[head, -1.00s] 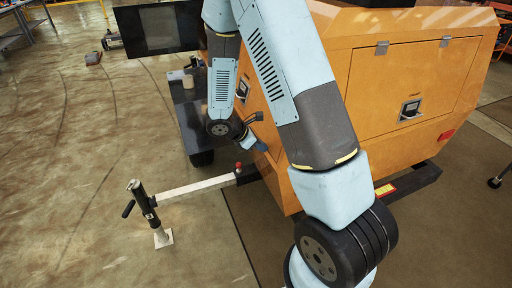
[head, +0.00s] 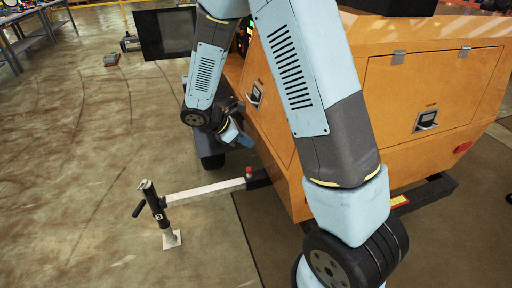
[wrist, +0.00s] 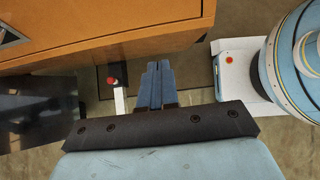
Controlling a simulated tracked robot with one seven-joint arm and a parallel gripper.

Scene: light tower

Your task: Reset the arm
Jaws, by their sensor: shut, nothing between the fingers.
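My arm, light blue and dark grey, rises from the lower right of the head view and folds over in front of an orange light tower cabinet (head: 370,120). My gripper (wrist: 160,68) shows in the wrist view with its two blue fingers together and nothing between them. In the head view my gripper (head: 238,137) hangs beside the cabinet's left face, small and partly hidden by my wrist. The wrist view has the cabinet's orange side (wrist: 100,30) at the upper left, apart from the fingers.
A white outrigger bar (head: 205,191) with a black jack (head: 154,208) reaches left from the cabinet, with a red knob (wrist: 113,81) near its inner end. A dark screen (head: 166,34) stands behind. Workbenches (head: 30,35) are far left. The floor at left is open.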

